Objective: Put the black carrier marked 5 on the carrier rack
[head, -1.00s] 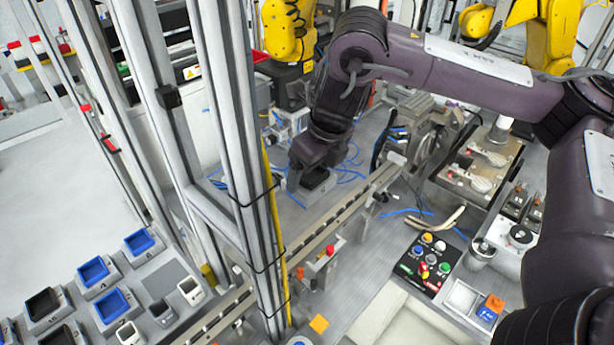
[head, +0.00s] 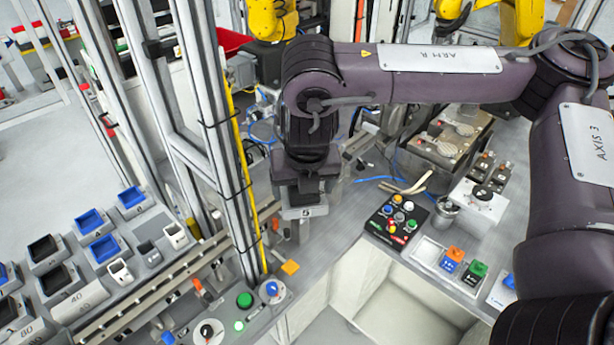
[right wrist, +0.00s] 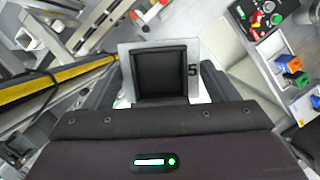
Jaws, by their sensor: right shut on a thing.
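The black carrier marked 5 (head: 305,211) has a grey base plate with the digit 5 on its edge. It hangs in my right gripper (head: 300,188), in the air near the middle of the head view. In the right wrist view the square black carrier (right wrist: 160,72) sits between the dark fingers of my right gripper (right wrist: 167,84), with the 5 at its right. The carrier rack (head: 150,222) is at the lower left of the head view, left of the metal post. It holds blue, black and white carriers, and a flat grey place without a carrier shows there. My left gripper is not in view.
An upright metal post with a yellow cable (head: 247,160) stands between the carrier and the rack. A rail (head: 150,285) runs along the rack's near side. A button panel (head: 397,220) is right of the carrier. A green button (head: 244,300) is below the post.

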